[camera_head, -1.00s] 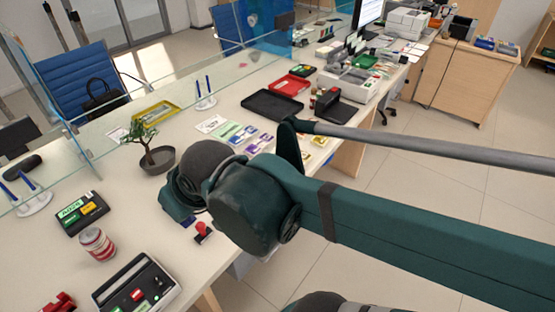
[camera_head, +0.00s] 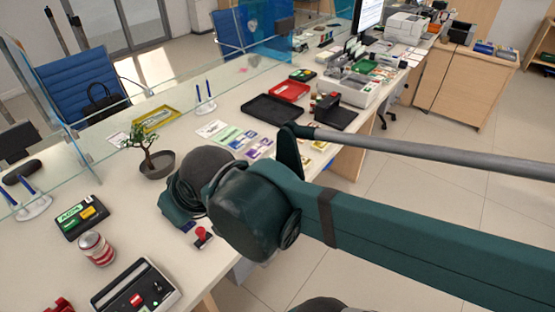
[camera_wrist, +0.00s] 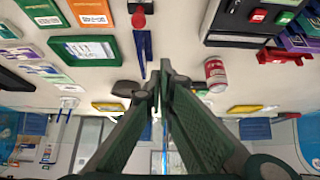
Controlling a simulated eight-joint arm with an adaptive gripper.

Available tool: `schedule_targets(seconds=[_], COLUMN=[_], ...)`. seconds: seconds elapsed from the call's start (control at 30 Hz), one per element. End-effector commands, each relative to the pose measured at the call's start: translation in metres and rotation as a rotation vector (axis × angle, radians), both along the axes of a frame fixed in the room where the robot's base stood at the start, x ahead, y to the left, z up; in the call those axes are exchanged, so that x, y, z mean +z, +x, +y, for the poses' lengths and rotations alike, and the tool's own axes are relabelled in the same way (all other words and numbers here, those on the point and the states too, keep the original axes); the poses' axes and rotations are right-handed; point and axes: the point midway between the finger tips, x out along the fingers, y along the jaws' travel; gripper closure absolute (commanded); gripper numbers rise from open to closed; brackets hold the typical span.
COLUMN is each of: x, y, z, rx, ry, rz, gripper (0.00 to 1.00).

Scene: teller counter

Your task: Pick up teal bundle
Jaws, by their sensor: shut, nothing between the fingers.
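Several flat banknote bundles lie on the counter in the middle of the head view, among them a pale green one (camera_head: 228,134) and a purple one (camera_head: 259,148). In the wrist view a green bundle (camera_wrist: 40,11) with a pale band lies at the top left, beside an orange one (camera_wrist: 90,12). I cannot tell for sure which bundle is the teal one. My gripper (camera_wrist: 160,84) is shut and empty, its dark green fingers together above the counter. In the head view my own arm hides the fingertips and part of the counter.
A red stamp (camera_head: 203,237), a striped can (camera_head: 97,249) and a potted tree (camera_head: 156,164) stand near my arm. A black tray (camera_head: 272,109) and red tray (camera_head: 289,91) lie farther back. A glass screen (camera_head: 215,82) runs along the far counter edge.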

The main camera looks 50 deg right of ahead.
Motion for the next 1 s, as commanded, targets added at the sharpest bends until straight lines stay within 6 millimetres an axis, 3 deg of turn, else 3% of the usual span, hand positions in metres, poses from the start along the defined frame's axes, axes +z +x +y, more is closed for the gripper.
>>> schedule_targets(seconds=[0.07, 0.43, 1.0], x=[0.0000, 0.0000, 0.0046], y=[0.0000, 0.0000, 0.0070], z=[0.0000, 0.0000, -0.0079], rx=[0.000, 0.000, -0.033], ry=[0.000, 0.000, 0.010], rz=[0.000, 0.000, 0.014], gripper=[0.95, 0.46, 0.46])
